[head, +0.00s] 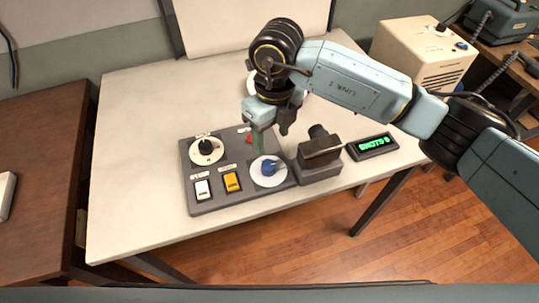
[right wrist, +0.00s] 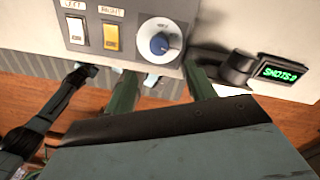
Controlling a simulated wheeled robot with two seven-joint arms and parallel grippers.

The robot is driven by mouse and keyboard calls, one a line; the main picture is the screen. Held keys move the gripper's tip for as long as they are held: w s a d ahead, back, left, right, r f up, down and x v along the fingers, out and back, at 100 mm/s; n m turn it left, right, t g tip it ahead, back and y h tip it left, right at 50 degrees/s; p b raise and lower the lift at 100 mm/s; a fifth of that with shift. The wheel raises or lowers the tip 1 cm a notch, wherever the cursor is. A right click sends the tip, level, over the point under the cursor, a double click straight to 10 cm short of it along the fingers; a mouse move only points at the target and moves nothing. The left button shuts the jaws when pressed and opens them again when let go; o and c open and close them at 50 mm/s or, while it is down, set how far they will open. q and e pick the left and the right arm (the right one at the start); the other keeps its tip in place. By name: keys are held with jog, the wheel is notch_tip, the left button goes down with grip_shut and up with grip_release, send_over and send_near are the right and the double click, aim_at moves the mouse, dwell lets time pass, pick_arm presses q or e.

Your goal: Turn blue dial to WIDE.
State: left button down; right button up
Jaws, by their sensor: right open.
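The blue dial (head: 268,167) sits on a round white plate at the front right of a dark grey control panel (head: 205,208). The dial also shows in the right wrist view (right wrist: 159,44), its marks too small to read. My right gripper (head: 270,140) is open above the panel, just behind the dial in the head view, and holds nothing. In the right wrist view its green fingers (right wrist: 163,88) are spread, with the dial beyond them. I cannot tell whether a finger touches the dial. My left gripper is not in view in the head view.
The panel also has a black knob (head: 205,147), a white switch (head: 202,189), a yellow switch (head: 232,182) and a red part (head: 249,139). A dark boxy device (head: 319,160) and a green-lit display (head: 372,146) stand to the right. The table's front left is clear.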

send_over(270, 165)
notch_tip(270, 165, down, 4)
jog(key=shift+f, duration=0.1)
notch_tip(270, 165, down, 6)
jog(key=shift+r, duration=0.1)
jog(key=c, duration=1)
